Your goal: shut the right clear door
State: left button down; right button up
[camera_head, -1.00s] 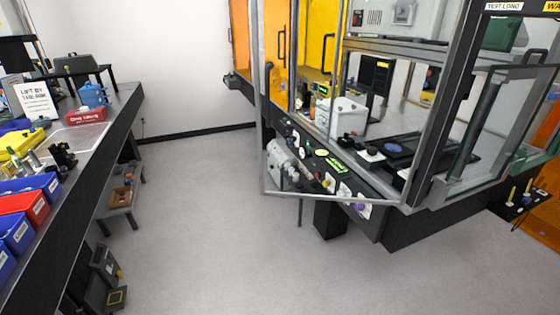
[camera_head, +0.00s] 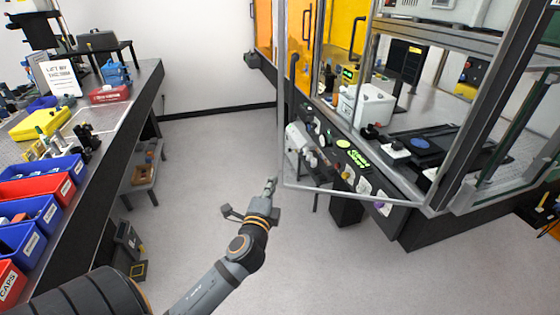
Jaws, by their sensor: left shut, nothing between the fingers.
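A clear door (camera_head: 284,120) in a grey metal frame stands swung out from the instrument enclosure. A dark upright handle (camera_head: 293,72) is near its free left edge, and its bottom rail (camera_head: 350,196) runs right to the enclosure's corner post. My left gripper (camera_head: 270,186) is shut and empty. In the picture it is just left of the door's lower free corner, with a small gap between them; the depth between them is hard to tell. My right gripper is out of view.
Inside the enclosure are a white box (camera_head: 366,105) and a dark stage (camera_head: 425,146). Another clear panel (camera_head: 520,125) is at the right. A bench (camera_head: 125,92) with blue and red bins (camera_head: 40,188) runs along the left. The grey floor (camera_head: 200,150) between is clear.

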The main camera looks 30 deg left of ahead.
aim_at(281, 158)
pick_arm(q)
jog(key=p+x, duration=0.2)
jog(key=x, duration=0.7)
jog(key=shift+w+p, duration=0.2)
jog(key=shift+p, duration=0.15)
jog(key=shift+w+a+f, duration=0.1)
jog(key=shift+w+a, duration=0.1)
jog(key=shift+w, duration=0.1)
